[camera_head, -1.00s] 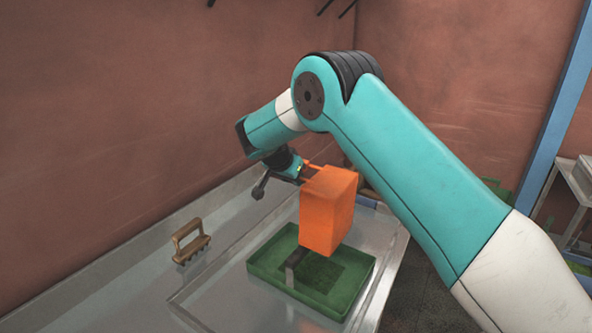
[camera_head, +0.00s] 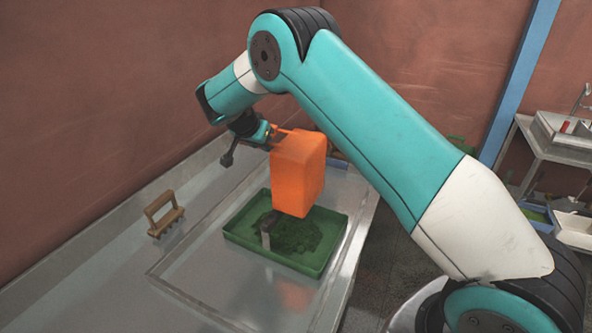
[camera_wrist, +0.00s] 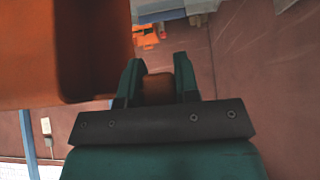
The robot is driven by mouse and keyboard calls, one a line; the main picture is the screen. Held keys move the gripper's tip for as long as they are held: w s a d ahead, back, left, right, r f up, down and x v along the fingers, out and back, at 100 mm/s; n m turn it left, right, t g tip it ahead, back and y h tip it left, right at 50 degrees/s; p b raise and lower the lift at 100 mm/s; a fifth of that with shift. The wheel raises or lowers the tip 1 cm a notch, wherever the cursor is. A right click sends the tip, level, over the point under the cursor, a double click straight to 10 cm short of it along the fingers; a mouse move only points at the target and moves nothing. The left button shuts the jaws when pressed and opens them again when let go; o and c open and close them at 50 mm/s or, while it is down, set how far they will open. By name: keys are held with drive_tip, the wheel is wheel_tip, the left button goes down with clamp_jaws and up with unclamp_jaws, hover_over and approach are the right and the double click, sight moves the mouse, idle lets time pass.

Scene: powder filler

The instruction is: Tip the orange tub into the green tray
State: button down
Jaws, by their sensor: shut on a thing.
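The orange tub (camera_head: 298,175) hangs tilted above the green tray (camera_head: 232,233) in the head view. My gripper (camera_head: 272,136) is shut on the tub at its upper left side. In the wrist view, the fingers of my gripper (camera_wrist: 158,85) close on a brownish-orange piece, and the tub (camera_wrist: 60,50) fills the upper left with its dark hollow showing. A dark green heap of powder (camera_head: 295,232) lies in the tray below the tub. Whether powder is falling now cannot be seen.
A brown tool with a handle and prongs (camera_head: 163,214) stands on the metal bench (camera_head: 190,270) left of the tray. A brown wall rises behind. A side table with a sink (camera_head: 565,140) and a white bin (camera_head: 575,230) are at the right.

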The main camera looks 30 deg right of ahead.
wheel_tip(320, 180, up, 8)
drive_tip(key=shift+r+p, duration=0.1)
drive_tip(key=shift+p, duration=0.95)
